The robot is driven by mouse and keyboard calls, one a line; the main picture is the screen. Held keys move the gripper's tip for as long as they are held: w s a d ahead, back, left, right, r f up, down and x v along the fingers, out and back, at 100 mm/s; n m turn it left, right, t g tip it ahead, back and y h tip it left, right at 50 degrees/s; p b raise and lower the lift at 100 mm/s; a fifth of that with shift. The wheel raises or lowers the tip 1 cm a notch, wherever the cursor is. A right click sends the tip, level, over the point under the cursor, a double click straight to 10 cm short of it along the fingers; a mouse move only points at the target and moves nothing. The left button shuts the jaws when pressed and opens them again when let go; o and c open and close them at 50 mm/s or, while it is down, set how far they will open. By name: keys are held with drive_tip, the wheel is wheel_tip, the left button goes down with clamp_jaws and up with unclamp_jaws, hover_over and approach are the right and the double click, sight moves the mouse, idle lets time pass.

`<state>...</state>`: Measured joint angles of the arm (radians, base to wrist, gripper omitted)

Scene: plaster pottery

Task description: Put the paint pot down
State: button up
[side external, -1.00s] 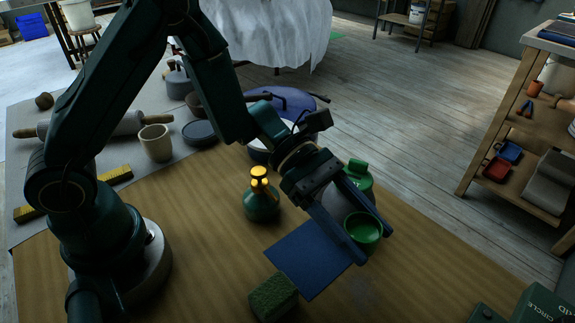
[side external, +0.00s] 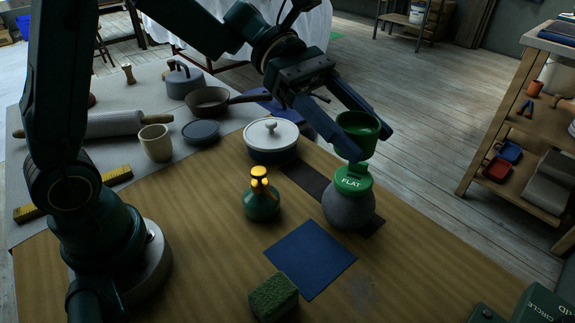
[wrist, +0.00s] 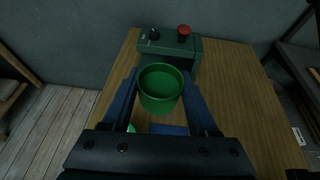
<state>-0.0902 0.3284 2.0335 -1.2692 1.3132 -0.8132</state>
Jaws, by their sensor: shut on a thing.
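The green paint pot (side external: 357,143) is held upright between the blue fingers of my gripper (side external: 368,142), which is shut on it. In the side view the pot appears above and just behind the green "FLAT" lid of a round grey jar (side external: 348,212); the gap between them is hard to judge. In the wrist view the pot (wrist: 160,92) sits between the fingers and looks empty. A square blue mat (side external: 310,262) lies bare on the wooden table (side external: 215,270), in front of the jar.
A dark strip (side external: 306,178) lies under the jar. A small green bottle with a yellow top (side external: 262,203), a green sponge (side external: 273,297) and a white-lidded pot (side external: 271,140) stand nearby. A green box with a red button (wrist: 168,47) is at the table's edge.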

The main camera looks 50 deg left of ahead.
drive_tip(key=shift+r, duration=0.9)
drive_tip(key=s+a+f+m+g+y, duration=0.4)
drive_tip(key=s+f+m+g+y, duration=0.45)
drive_tip(key=s+m+g, duration=0.5)
wheel_tip(320, 180, up, 8)
drive_tip(key=m+t+y, duration=1.7)
drive_tip(key=m+t, duration=0.1)
drive_tip(key=m, duration=1)
hover_over(221, 178)
drive_tip(key=shift+g, duration=0.25)
wheel_tip(221, 178, down, 22)
drive_tip(key=shift+d+r, duration=0.1)
drive_tip(key=shift+r, duration=0.05)
